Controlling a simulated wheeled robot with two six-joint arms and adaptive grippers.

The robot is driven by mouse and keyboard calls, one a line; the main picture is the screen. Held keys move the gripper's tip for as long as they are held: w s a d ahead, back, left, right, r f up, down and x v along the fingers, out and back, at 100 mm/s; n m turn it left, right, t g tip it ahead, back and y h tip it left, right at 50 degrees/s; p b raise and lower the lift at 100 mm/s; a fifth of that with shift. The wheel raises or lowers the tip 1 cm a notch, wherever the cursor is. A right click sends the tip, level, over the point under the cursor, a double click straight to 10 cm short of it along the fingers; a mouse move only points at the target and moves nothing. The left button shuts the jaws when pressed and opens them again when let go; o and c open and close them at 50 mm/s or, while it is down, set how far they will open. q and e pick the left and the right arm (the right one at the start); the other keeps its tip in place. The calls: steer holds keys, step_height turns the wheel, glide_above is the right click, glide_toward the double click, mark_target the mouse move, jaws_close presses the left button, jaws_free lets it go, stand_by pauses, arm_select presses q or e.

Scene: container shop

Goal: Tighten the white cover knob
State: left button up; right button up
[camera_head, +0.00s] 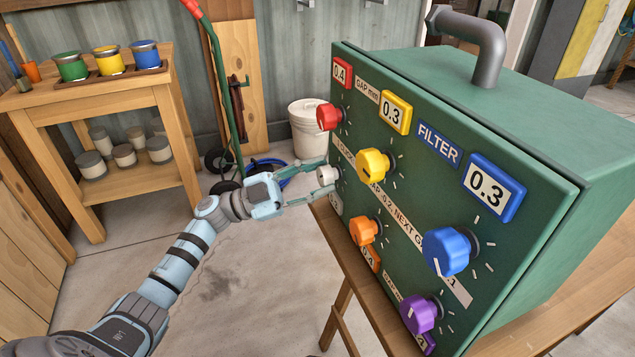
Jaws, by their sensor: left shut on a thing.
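The white cover knob (327,175) sits at the left edge of the green box's front panel (440,215), below the red knob. My left gripper (318,178) reaches in from the left with its fingers around the white knob, shut on it. The fingers partly cover the knob, and its pointer mark cannot be made out. My right gripper is not in view.
The panel also carries a red knob (328,117), yellow knob (372,164), orange knob (364,231), blue knob (446,251) and purple knob (418,315). The box stands on a wooden table (350,268). A wooden stand (95,110) with paint cups is at left; a white bucket (308,130) is behind.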

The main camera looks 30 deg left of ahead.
arm_select(q)
steer(key=m+g, duration=0.1)
steer(key=m, duration=0.2)
steer(key=m+g+b, duration=0.1)
steer(key=m, duration=0.1)
steer(key=shift+f+m+g, duration=0.1)
steer(key=shift+m+g, duration=0.2)
steer(key=shift+m, duration=0.1)
steer(key=m+g, duration=0.1)
steer(key=m, duration=0.2)
steer(key=shift+m, duration=0.4)
steer(key=shift+m+y, duration=0.3)
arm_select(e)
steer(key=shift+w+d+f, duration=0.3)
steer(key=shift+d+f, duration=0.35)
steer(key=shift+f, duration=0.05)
arm_select(q)
steer(key=shift+g, duration=0.3)
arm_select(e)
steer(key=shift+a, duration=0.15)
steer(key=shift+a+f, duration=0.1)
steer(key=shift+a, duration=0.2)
arm_select(q)
steer(key=o, duration=1.1)
steer(key=shift+o, duration=0.2)
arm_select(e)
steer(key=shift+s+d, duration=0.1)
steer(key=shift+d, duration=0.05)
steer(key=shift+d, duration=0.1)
